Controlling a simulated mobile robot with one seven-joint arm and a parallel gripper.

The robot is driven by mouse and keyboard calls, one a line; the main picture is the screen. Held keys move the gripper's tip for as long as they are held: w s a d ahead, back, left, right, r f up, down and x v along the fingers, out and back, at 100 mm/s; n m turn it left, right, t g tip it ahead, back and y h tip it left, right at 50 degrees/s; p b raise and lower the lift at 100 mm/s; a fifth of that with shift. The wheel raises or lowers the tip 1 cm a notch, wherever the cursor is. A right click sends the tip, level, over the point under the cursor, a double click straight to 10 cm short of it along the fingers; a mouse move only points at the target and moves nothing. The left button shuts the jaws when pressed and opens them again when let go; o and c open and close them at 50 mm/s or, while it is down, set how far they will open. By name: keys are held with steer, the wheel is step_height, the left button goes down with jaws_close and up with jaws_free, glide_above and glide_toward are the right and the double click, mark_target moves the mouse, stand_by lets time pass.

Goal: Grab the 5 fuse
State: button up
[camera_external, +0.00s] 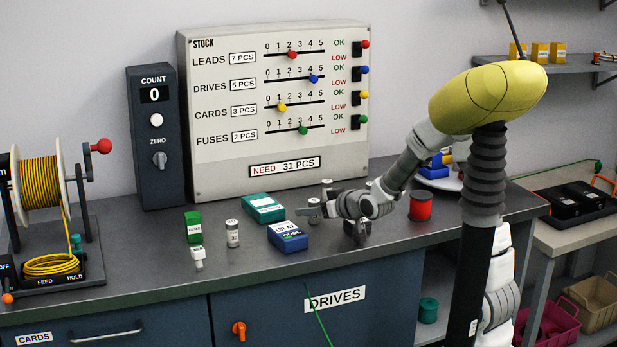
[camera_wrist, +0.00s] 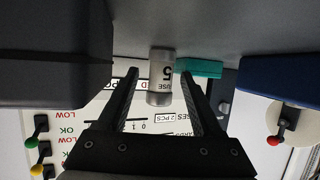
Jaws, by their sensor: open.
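The fuse (camera_wrist: 161,78), a pale grey cylinder marked "FUSE 5", appears in the wrist view between the two fingers of my gripper (camera_wrist: 160,76). The fingers are open, with a gap on both sides of it, and I cannot tell how deep it sits between them. In the external view my gripper (camera_external: 308,212) is low over the grey bench, pointing left. Small pale cylinders show beside and behind it, partly hidden, with labels too small to read there.
A teal box (camera_external: 264,207) and a blue box (camera_external: 288,238) lie left of my gripper. A green box (camera_external: 193,227), a white-capped cylinder (camera_external: 232,234) and a small white item (camera_external: 198,257) stand farther left. A red spool (camera_external: 420,205) is to the right. The stock panel (camera_external: 230,171) stands behind.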

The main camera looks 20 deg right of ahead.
steer(key=shift+c, duration=0.4)
jaws_close()
steer(key=shift+r, duration=0.15)
